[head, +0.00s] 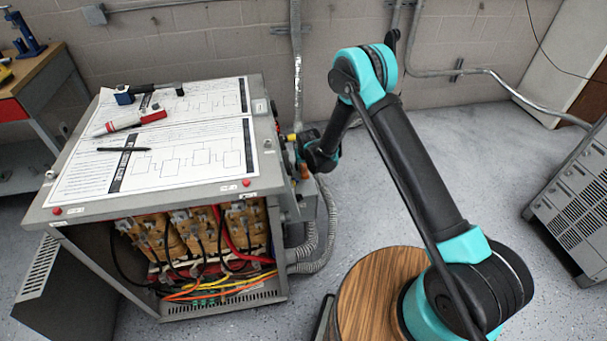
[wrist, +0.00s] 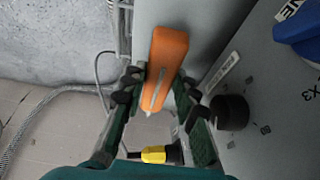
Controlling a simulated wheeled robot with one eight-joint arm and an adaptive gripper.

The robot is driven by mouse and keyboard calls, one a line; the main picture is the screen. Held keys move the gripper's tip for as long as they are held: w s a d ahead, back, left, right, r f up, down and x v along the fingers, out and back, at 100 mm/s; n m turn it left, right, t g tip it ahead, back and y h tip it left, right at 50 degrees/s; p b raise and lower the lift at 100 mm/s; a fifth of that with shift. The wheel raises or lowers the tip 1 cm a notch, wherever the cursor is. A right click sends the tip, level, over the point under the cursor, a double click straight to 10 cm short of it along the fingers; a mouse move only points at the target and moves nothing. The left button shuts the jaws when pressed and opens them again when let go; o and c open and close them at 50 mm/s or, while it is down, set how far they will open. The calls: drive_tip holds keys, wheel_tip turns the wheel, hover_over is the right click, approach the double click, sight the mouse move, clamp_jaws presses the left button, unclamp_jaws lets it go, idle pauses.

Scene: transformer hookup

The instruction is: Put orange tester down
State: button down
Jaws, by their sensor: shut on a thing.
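The orange tester (wrist: 166,62) is held between the fingers of my gripper (wrist: 158,88) in the wrist view, its thin pale tip pointing towards the palm. My gripper is shut on it. In the head view my gripper (head: 306,160) is beside the right side of the transformer cabinet (head: 262,158), below its top edge. A small bit of the orange tester (head: 304,173) shows there under the gripper; the rest is hidden.
On the cabinet top lie diagram sheets (head: 205,158), a red-and-white tool (head: 130,122), a black pen (head: 123,149) and a blue-and-black tool (head: 124,95). A black knob (wrist: 230,112) and a yellow-and-black part (wrist: 153,154) are near the fingers. Conduits (head: 327,225) hang below the arm.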

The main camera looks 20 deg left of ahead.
drive_tip(key=shift+f, duration=2.1)
drive_tip(key=c, duration=1.5)
unclamp_jaws()
drive_tip(key=shift+o, duration=0.2)
drive_tip(key=v, duration=1.2)
drive_tip(key=shift+d, duration=0.1)
